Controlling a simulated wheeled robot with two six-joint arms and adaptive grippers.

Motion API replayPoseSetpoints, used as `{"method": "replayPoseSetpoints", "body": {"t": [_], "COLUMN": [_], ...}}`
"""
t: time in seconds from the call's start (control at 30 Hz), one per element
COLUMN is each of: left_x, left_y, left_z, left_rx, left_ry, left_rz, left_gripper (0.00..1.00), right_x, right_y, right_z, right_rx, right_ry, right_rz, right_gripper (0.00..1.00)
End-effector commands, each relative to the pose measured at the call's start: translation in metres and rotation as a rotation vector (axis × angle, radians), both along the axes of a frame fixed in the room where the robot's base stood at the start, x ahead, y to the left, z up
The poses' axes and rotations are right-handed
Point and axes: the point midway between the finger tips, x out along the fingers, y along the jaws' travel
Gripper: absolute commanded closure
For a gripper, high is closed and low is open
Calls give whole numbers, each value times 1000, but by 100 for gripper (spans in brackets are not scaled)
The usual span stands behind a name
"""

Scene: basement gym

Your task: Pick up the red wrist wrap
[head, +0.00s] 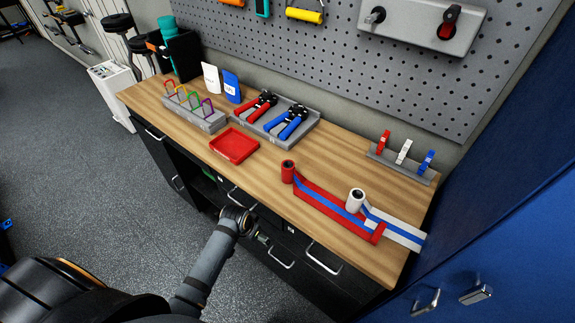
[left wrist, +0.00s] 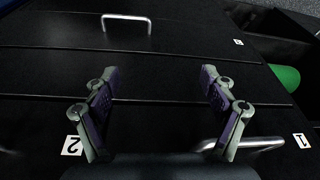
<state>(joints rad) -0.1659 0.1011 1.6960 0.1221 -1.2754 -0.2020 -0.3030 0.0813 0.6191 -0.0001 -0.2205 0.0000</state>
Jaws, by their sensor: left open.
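The red wrist wrap (head: 288,172) lies near the front edge of the wooden bench top in the head view. One end is rolled up and stands upright, and a red strip with a blue stripe runs from it to the right. A white wrap (head: 356,200) with a blue stripe lies beside it, close to the strip's far end. My left gripper (head: 265,241) is below the bench top, in front of the drawers and apart from the wrap. In the left wrist view its fingers (left wrist: 159,95) are open and empty, facing black drawer fronts. My right gripper is not in view.
A red tray (head: 234,146) and a grey holder with red and blue hand grippers (head: 288,120) stand left of the wraps. A small clip rack (head: 400,170) is at the back right. Drawer handles (head: 281,259) stick out below the bench. A blue cabinet (head: 500,220) bounds the right.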

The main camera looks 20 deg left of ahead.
Motion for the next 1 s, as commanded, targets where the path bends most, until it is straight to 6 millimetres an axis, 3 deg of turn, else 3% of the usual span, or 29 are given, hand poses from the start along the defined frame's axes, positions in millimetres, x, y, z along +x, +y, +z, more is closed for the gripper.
{"method": "replayPoseSetpoints", "body": {"t": [0.03,0.3,0.47,0.8,1.0], "left_x": [8,26,61,134,145], "left_y": [-3,-21,-29,-49,-54], "left_z": [33,164,185,261,278], "left_rx": [-2,-12,-36,-81,-92], "left_ry": [-15,-61,-65,-103,-111], "left_rz": [-18,-143,-243,-493,-552], "left_gripper": [16,16,16,16,16], "right_x": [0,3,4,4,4], "right_y": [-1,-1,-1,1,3], "right_z": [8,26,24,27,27], "right_rx": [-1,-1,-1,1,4], "right_ry": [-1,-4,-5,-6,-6], "right_rz": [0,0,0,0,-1], "right_gripper": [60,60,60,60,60]}}
